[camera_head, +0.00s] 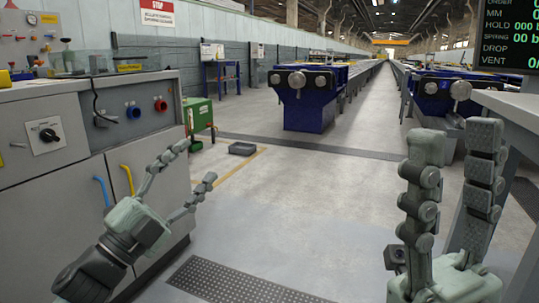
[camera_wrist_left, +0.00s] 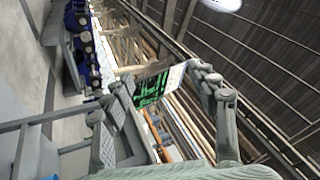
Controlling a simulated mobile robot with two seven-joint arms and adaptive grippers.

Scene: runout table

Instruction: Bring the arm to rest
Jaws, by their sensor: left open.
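My left gripper (camera_head: 196,163) is at the lower left of the head view, in front of the grey cabinet. Its two fingers are spread apart with nothing between them, pointing up and right. In the left wrist view, the fingers of my left gripper (camera_wrist_left: 160,82) are also apart, with a distant screen and the roof behind the gap. My right gripper (camera_head: 456,137) is at the right of the head view, fingers pointing up. A clear gap shows between its fingers, and no object is in it.
The grey cabinet (camera_head: 60,180) with knobs and handles fills the left side. A green box (camera_head: 198,115) stands beyond it. Blue machines (camera_head: 305,105) stand further back. A grey table (camera_head: 510,105) and a dark display (camera_head: 508,35) are at the right. The middle floor (camera_head: 300,200) is mostly clear.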

